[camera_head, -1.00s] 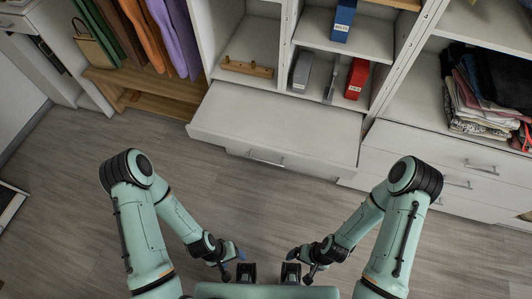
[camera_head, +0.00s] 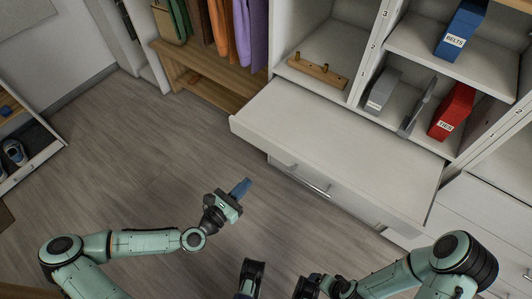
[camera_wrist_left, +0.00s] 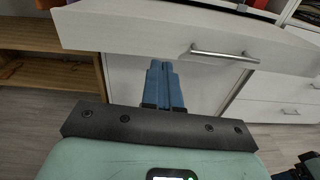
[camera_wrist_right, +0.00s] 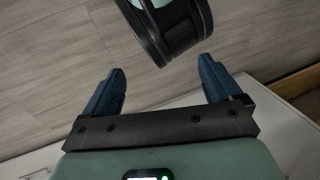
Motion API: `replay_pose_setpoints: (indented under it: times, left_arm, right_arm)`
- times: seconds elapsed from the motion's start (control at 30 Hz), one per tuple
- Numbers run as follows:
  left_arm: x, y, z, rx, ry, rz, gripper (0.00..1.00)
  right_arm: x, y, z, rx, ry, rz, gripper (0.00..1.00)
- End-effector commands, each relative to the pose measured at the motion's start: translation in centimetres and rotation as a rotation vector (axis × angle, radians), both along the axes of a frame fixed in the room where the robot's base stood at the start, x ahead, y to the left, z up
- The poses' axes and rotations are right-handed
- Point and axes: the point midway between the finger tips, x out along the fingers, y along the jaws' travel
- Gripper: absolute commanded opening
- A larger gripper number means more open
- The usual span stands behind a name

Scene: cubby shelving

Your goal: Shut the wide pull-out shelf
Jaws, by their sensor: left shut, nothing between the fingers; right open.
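The wide pull-out shelf (camera_head: 345,135) is white and stands out from the cubby unit, its flat top bare. Its front panel (camera_wrist_left: 130,32) shows across the top of the left wrist view, with a silver bar handle (camera_wrist_left: 225,55). My left gripper (camera_head: 241,186) is shut and empty, out in front of the shelf's left part with floor around it in the head view. Its blue fingertips (camera_wrist_left: 162,68) point toward the unit, and any contact cannot be made out. My right gripper (camera_wrist_right: 164,80) is open and empty, low and away from the shelf.
Above the shelf, cubbies hold a wooden peg rail (camera_head: 318,70), a grey box (camera_head: 382,90), a red box (camera_head: 452,110) and a blue box (camera_head: 461,30). A wooden bench (camera_head: 205,75) stands left under hanging clothes. The floor (camera_head: 150,150) at left is clear.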

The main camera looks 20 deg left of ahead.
Motion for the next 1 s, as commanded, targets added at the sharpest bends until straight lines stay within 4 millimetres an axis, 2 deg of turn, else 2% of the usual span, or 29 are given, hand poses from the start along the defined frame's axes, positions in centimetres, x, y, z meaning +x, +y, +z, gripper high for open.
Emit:
replay_pose_setpoints:
  times: [0.07,0.17,0.37,0.7,0.83,1.0]
  left_arm:
    - [0.4,1.2,0.5,-0.043,-0.019,0.033,0.00]
    - [0.9,1.4,1.0,-0.060,-0.026,0.041,0.00]
    - [3.8,0.1,1.0,-0.056,-0.028,0.036,0.00]
    - [10.5,-2.3,0.9,-0.056,-0.027,0.037,0.00]
    - [12.2,-2.9,0.9,-0.057,-0.024,0.037,0.00]
    - [13.4,-3.3,0.9,-0.056,-0.023,0.038,0.00]
  right_arm:
    - [0.2,-0.1,-0.5,-0.002,-0.006,-0.003,0.92]
    - [0.4,-0.2,-0.6,-0.004,-0.010,-0.004,0.92]
    - [1.0,-0.5,-1.0,-0.012,-0.027,-0.010,0.92]
    - [3.0,-1.5,-2.5,-0.038,-0.078,-0.032,0.92]
    - [3.7,-1.8,-2.9,-0.047,-0.095,-0.039,0.92]
    - [4.1,-2.1,-3.2,-0.053,-0.108,-0.045,0.92]
